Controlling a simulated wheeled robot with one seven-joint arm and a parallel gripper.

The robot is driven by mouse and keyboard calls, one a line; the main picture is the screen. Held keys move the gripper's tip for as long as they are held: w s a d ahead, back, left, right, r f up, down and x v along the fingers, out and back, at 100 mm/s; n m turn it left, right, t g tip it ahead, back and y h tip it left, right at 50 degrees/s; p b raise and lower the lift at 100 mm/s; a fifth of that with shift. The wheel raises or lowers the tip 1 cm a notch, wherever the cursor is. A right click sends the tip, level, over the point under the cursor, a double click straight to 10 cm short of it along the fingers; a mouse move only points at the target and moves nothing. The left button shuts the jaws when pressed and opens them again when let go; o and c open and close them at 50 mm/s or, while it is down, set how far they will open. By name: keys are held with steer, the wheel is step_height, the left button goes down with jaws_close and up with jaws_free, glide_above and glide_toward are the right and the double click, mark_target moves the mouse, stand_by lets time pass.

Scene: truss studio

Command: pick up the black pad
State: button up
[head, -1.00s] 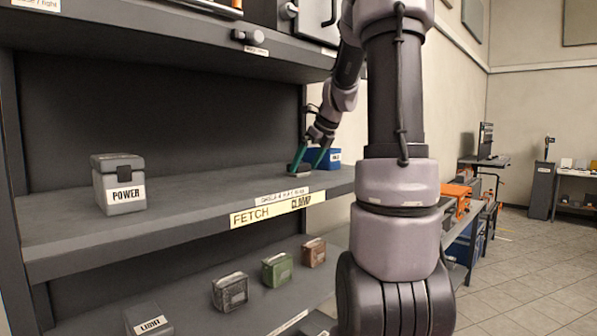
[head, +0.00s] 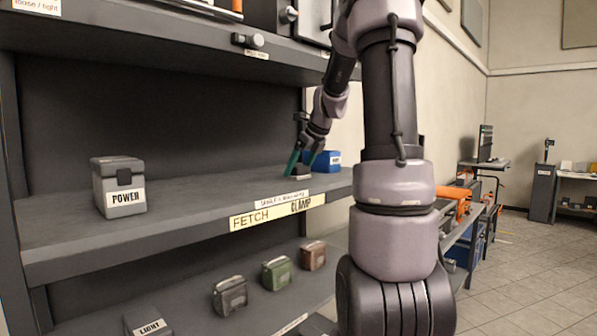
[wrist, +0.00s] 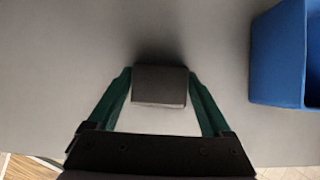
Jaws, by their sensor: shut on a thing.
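The black pad (wrist: 160,86) is a small dark block between the green fingertips in the wrist view. My gripper (wrist: 160,85) is shut on it, one finger against each side. In the head view my gripper (head: 296,170) is at the right end of the middle shelf, and the pad is small and partly hidden there by the fingers. I cannot tell whether the pad still touches the shelf.
A blue bin (head: 322,160) stands close to the right of my gripper; it also shows in the wrist view (wrist: 285,55). A grey POWER box (head: 120,187) stands at the shelf's left. The middle shelf (head: 200,200) is clear between them. The shelf above hangs overhead.

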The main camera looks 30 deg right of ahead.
steer(key=shift+r, duration=0.65)
steer(key=s+d, duration=0.3)
steer(key=s, duration=0.5)
steer(key=s+d, duration=0.3)
steer(key=s, duration=0.6)
